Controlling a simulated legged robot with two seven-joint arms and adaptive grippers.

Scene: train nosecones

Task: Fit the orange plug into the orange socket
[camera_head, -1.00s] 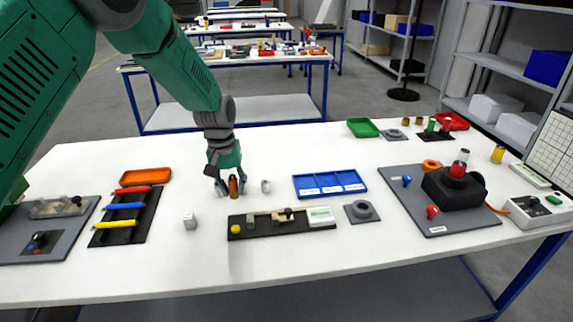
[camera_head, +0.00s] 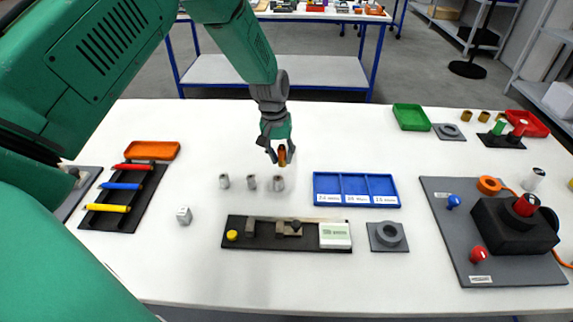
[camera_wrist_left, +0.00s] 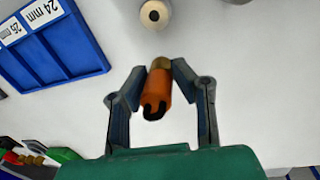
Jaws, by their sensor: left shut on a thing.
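My left gripper (camera_head: 281,155) is shut on an orange cylindrical plug (camera_wrist_left: 158,92) with a brass-coloured end and a dark hook-like mark. The plug also shows in the head view (camera_head: 282,154), between the fingertips, behind a row of small silver cylinders (camera_head: 251,182). It appears held above the table. An orange ring-shaped part (camera_head: 489,185), which looks like the orange socket, is on the grey board at the right, well apart from the gripper. Its opening is hard to make out. My right gripper is not in view.
A blue three-part tray (camera_head: 356,203) is right of the gripper, and a black fixture strip (camera_head: 240,240) is in front. The grey board (camera_head: 440,212) carries a black block (camera_head: 510,228). An orange tray (camera_head: 152,150) stands left. The table behind the gripper is clear.

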